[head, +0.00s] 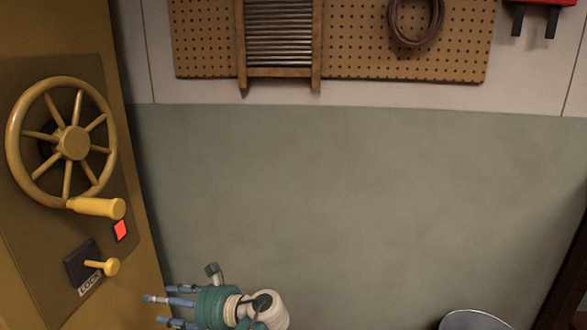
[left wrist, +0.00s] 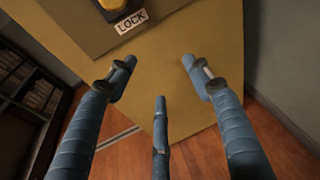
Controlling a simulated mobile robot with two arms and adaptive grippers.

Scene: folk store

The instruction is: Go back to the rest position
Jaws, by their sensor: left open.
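My left gripper (head: 165,306) is at the bottom of the head view, with its blue fingers pointing left toward the yellow door panel. In the left wrist view its fingers (left wrist: 160,85) are spread open with nothing between them. The yellow panel and the LOCK label (left wrist: 131,21) lie beyond the fingertips. The lock lever (head: 103,267) with its yellow knob is above and left of the gripper, apart from it. A red light (head: 120,231) shows above the lever. My right gripper is in neither view.
A yellow handwheel (head: 73,143) with a protruding handle (head: 97,208) is on the panel at left. A pegboard (head: 352,45) with a washboard (head: 279,40) hangs on the back wall. A metal bucket rim (head: 474,320) shows at lower right. A dark shelf (left wrist: 30,95) stands left in the wrist view.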

